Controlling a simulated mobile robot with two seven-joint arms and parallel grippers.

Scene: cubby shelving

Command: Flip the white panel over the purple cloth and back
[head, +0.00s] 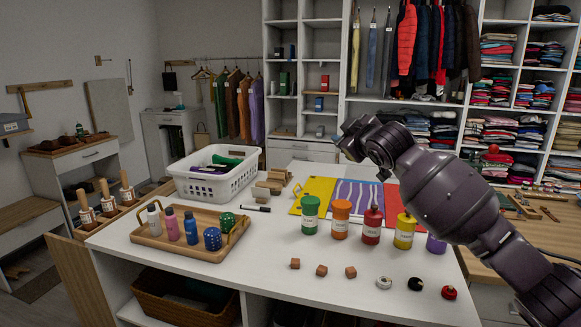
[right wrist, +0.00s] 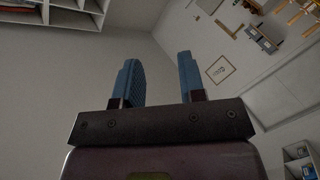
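The purple cloth (head: 355,196) lies flat on the white table, with pale stripes across it. A yellow panel (head: 318,189) lies along its left side and a red panel (head: 392,199) along its right side. A pale white panel (head: 361,173) shows at the cloth's back edge, partly hidden by my right arm. My right gripper is raised above the table, clear of the cloth and panels. In the right wrist view its two blue fingers (right wrist: 161,78) stand apart with nothing between them. My left gripper is not in view.
Several labelled bottles (head: 340,218) stand in a row in front of the cloth. Small wooden cubes (head: 321,270) and round knobs lie near the front edge. A wooden tray (head: 180,246) of bottles and a white basket (head: 215,184) stand to the left. A marker (head: 256,208) lies between.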

